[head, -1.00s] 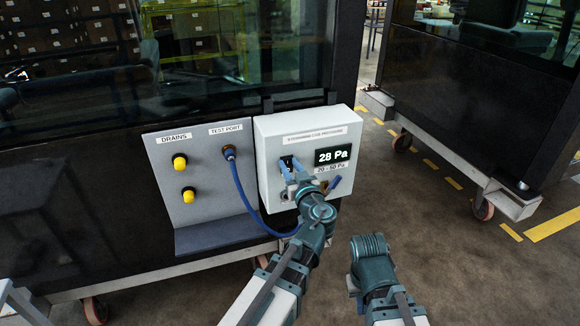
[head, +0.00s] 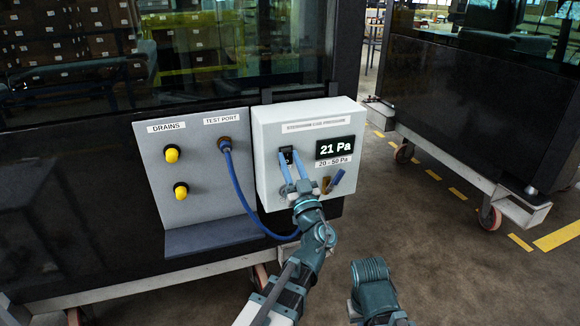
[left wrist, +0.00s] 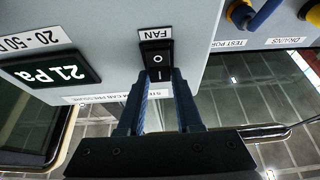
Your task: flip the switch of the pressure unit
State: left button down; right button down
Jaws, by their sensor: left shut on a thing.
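The pressure unit is a light grey box (head: 350,115) on the dark cab wall. Its display (head: 336,148) reads 21 Pa, with a 20 - 50 Pa label below. The black rocker switch (left wrist: 157,57), marked O and I under a FAN label, shows in the left wrist view. The fingertips (left wrist: 159,76) also show in the left wrist view. Only part of my right arm shows in the head view; its gripper is out of sight.
A panel with two yellow drain caps (head: 172,155) and a test port (head: 224,143) stands to the left. A blue hose (head: 239,188) runs from the port down behind my left arm. A blue lever (head: 337,179) sits low on the box.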

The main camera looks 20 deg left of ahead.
pick_arm(q)
jog(key=c, duration=0.6)
grip_release()
